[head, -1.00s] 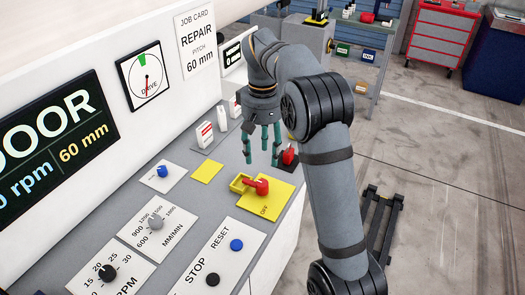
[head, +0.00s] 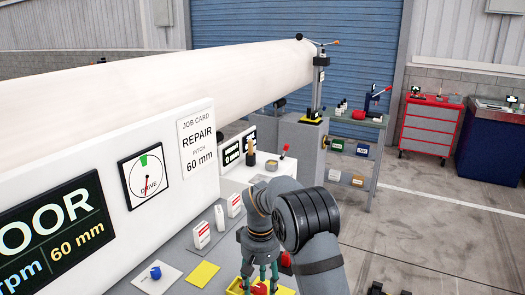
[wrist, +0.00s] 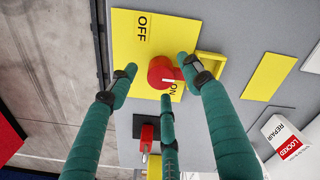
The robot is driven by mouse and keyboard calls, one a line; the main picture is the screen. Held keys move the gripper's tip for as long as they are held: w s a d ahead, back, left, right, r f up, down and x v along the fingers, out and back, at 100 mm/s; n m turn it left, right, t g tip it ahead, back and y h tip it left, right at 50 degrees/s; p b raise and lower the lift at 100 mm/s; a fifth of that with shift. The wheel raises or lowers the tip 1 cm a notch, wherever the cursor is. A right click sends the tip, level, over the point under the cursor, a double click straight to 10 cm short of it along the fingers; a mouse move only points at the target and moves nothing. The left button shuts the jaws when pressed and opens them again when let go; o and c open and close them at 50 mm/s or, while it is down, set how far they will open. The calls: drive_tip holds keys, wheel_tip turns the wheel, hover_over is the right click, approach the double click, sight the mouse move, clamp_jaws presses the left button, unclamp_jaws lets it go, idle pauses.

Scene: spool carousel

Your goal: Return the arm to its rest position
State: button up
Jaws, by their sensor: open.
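My gripper (wrist: 165,80) has teal fingers spread apart and open. In the wrist view the fingertips surround a red rotary switch knob (wrist: 163,70) on a yellow plate (wrist: 138,35) marked OFF and ON. I cannot tell whether any finger touches the knob. No object is held. In the head view my gripper (head: 261,280) hangs over the panel at the bottom edge, its fingers in front of the same yellow plate (head: 286,291). The knob is mostly hidden there. My arm bends in from the lower right.
The grey panel also bears a blue knob (head: 155,272), a yellow square (head: 204,273) and white labelled blocks (head: 201,235). A long white tube (head: 110,80) runs above. A red tool cabinet (head: 430,125) stands at the back right. Open floor lies right of the arm.

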drive_tip(key=shift+f, duration=0.5)
drive_tip(key=shift+r, duration=0.1)
